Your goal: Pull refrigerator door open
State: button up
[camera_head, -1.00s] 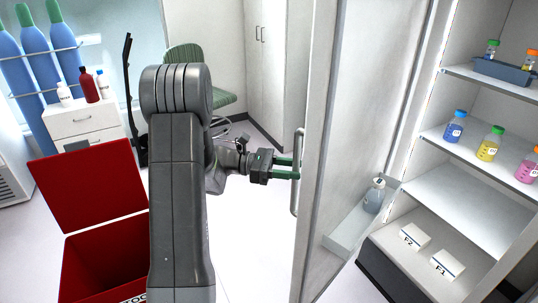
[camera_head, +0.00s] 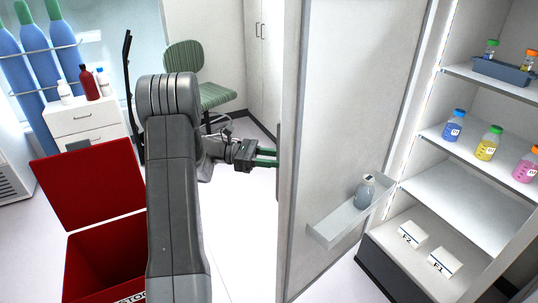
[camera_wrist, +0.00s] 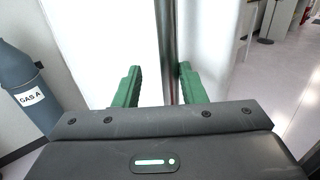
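The refrigerator door (camera_head: 345,130) stands wide open, its inner face with a shelf turned toward the head camera. My gripper (camera_head: 268,157) reaches to the door's outer side, and its fingertips are partly hidden by the door's edge. In the wrist view, the metal door handle (camera_wrist: 168,45) runs upright between the two green fingers of my gripper (camera_wrist: 160,80). The fingers are apart, with a clear gap on the left of the bar; the right finger is close to it. The handle is mostly hidden in the head view.
The refrigerator interior (camera_head: 470,190) shows several bottles and two white boxes. A bottle (camera_head: 365,190) stands on the door shelf (camera_head: 335,228). A red open bin (camera_head: 85,190) is at the left. A green chair (camera_head: 197,75) stands behind my arm, with clear floor between.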

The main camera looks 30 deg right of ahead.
jog(key=shift+w+a, duration=0.2)
jog(key=shift+w, duration=0.55)
jog(key=shift+p, duration=0.4)
